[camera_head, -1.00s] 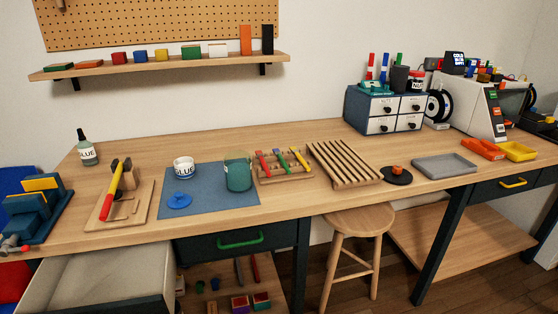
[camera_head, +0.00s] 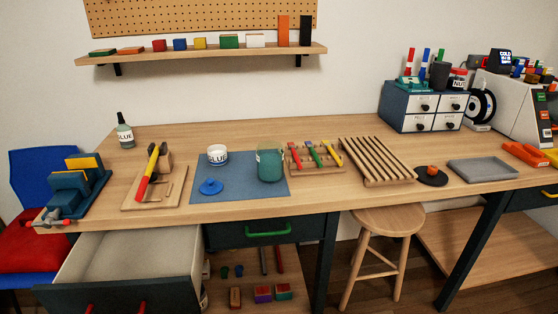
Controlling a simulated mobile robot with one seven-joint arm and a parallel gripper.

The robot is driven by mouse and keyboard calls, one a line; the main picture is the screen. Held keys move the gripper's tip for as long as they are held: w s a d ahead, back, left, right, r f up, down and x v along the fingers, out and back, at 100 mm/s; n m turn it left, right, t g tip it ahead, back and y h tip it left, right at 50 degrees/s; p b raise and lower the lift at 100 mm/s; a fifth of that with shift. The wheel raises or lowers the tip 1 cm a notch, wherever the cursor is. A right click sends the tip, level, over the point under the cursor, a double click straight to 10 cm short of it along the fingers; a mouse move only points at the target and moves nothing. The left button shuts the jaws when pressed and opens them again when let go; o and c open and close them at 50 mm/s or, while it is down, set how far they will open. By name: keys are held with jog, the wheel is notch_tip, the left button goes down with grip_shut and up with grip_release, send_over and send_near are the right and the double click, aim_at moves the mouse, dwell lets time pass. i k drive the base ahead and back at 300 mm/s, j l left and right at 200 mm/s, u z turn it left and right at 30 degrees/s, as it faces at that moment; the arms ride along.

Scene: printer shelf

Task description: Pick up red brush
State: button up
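A red brush (camera_head: 295,155) lies at the left end of a small wooden rack (camera_head: 322,170) on the workbench. My gripper is not in view.
A teal pot (camera_head: 270,166) stands on the blue mat (camera_head: 240,188) left of the rack. A slatted wooden rack (camera_head: 374,163) is on the right. A stool (camera_head: 388,221) stands before the bench. An open drawer (camera_head: 122,292) juts out at left.

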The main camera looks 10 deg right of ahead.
aim_at(291, 145)
jog(key=i+l+u, duration=0.15)
jog(key=l+u, duration=0.25)
jog(key=l, duration=0.4)
jog(key=i+l+u, duration=0.1)
jog(key=l+u, duration=0.25)
jog(key=l, duration=0.4)
jog(key=l+u, duration=0.4)
jog(key=l, duration=0.4)
jog(key=i, duration=0.45)
